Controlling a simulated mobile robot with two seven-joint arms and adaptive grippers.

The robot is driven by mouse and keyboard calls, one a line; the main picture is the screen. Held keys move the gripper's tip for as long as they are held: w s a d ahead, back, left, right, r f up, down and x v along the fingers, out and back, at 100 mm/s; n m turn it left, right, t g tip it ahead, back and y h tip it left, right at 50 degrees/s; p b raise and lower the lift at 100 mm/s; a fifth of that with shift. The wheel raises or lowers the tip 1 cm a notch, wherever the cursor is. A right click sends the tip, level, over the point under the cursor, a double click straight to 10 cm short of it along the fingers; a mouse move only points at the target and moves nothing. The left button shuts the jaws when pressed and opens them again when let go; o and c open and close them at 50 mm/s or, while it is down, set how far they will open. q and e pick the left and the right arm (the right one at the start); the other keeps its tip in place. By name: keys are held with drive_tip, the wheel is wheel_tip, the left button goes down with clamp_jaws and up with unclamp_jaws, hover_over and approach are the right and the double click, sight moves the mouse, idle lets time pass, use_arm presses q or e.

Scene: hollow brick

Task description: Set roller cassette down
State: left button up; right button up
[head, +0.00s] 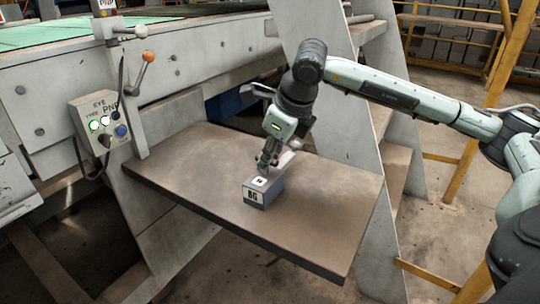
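The roller cassette (262,194) is a small blue-grey block with a white label on its front and another on its top. It is on or just above the brown shelf (190,185), near the middle; I cannot tell whether its underside touches. My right gripper (267,166) points down at the top of the cassette from behind, with its fingers at the block. The far finger and any contact are hidden, so I cannot tell whether it grips the block. My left gripper is out of view.
A control box (102,125) with lit buttons and an orange-knobbed lever (148,57) stand left of the shelf. A slanted grey support (318,35) rises behind my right gripper. The shelf is clear left and right of the cassette.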

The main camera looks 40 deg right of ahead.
drive_tip(key=v, duration=1.2)
drive_tip(key=shift+d, duration=0.1)
idle(0.4)
